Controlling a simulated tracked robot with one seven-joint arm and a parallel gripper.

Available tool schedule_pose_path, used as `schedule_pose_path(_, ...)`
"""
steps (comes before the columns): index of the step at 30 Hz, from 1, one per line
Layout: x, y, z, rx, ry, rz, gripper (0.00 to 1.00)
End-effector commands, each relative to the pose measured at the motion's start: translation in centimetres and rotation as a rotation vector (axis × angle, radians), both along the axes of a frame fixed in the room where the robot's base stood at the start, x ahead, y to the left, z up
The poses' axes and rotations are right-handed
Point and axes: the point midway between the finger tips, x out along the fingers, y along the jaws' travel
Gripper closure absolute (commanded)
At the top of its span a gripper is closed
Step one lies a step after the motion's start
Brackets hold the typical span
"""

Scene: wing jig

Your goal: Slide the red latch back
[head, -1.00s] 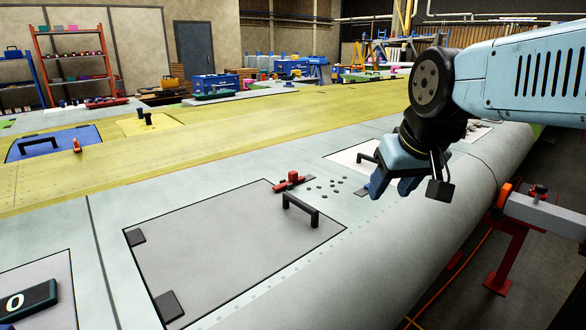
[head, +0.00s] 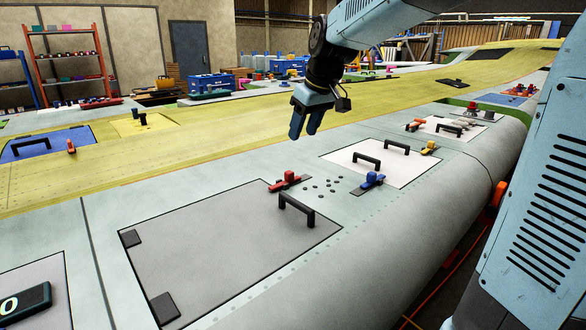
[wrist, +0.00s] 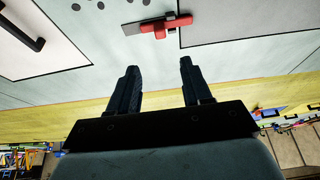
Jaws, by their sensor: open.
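The red latch (head: 288,181) sits on the pale wing skin at the far right corner of a large grey panel (head: 215,240). It has an upright red knob on a flat red bar. In the wrist view the red latch (wrist: 160,26) lies beyond my fingertips, near the top edge, with a grey strip at one end. My gripper (head: 307,132) hangs above the wing, behind and a little right of the latch in the head view. It also shows in the wrist view (wrist: 158,72), fingers apart with nothing between them. It does not touch the latch.
A black handle (head: 297,208) stands on the grey panel beside the latch. Several small dark discs (head: 325,187) lie to the right, then a blue latch (head: 369,182) and a white panel (head: 385,168) with black handles. The yellow surface (head: 240,150) behind is mostly clear.

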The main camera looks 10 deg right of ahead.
Motion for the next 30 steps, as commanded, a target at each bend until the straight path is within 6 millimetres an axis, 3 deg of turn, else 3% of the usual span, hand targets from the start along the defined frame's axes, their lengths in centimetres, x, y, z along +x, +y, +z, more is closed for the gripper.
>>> schedule_pose_path(21, 3.4, 2.4, -10.3, -0.001, 0.003, 0.000, 0.51)
schedule_pose_path(30, 4.2, 2.8, -12.4, 0.000, 0.000, -0.001, 0.51)
